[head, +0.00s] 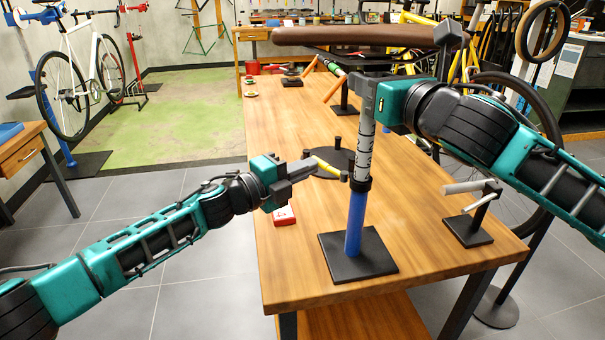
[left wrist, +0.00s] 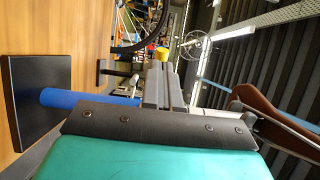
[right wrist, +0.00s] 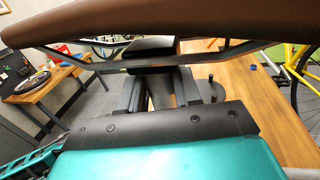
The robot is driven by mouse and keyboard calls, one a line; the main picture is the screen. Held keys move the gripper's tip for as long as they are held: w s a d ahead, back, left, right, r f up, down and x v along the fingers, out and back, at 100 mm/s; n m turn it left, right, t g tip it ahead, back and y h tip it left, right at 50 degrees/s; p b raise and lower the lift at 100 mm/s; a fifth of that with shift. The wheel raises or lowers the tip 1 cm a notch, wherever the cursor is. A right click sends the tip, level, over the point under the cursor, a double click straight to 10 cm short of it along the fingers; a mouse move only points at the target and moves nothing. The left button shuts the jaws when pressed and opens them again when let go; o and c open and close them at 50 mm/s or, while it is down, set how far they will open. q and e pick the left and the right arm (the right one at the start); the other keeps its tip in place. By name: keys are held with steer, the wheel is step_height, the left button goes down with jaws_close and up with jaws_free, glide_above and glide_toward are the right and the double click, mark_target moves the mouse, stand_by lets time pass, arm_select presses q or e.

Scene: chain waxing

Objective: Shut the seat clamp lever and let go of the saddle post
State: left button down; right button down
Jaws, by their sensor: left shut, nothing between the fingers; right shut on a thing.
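The brown saddle (head: 355,36) sits on top of an upright saddle post (head: 366,150) with dark markings. The post goes into a blue seat tube (head: 355,222) on a black base (head: 340,268). A black seat clamp (head: 356,184) is at the tube's top. Its yellow-ended lever (head: 327,166) sticks out to the left. My left gripper (head: 305,169) is shut and empty beside the lever. The yellow end shows near the fingertips in the left wrist view (left wrist: 161,54); contact is unclear. My right gripper (head: 372,100) is shut on the upper saddle post, below the saddle (right wrist: 100,18).
A dark round stand (head: 325,163) is behind the post. A small stand with a grey bar (head: 468,228) is at the right. The table's front left is clear.

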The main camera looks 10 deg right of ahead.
arm_select(q)
steer(key=shift+w+d, duration=0.55)
steer(key=shift+w, duration=0.05)
arm_select(e)
steer(key=shift+d+r, duration=0.1)
steer(key=shift+r, duration=0.05)
arm_select(q)
steer(key=shift+d+r, duration=0.1)
steer(key=s+a, duration=0.3)
steer(key=a, duration=1.1)
steer(key=shift+f, duration=0.25)
steer(key=shift+d, duration=0.1)
arm_select(e)
steer(key=c, duration=0.7)
jaws_free()
steer(key=shift+s, duration=0.1)
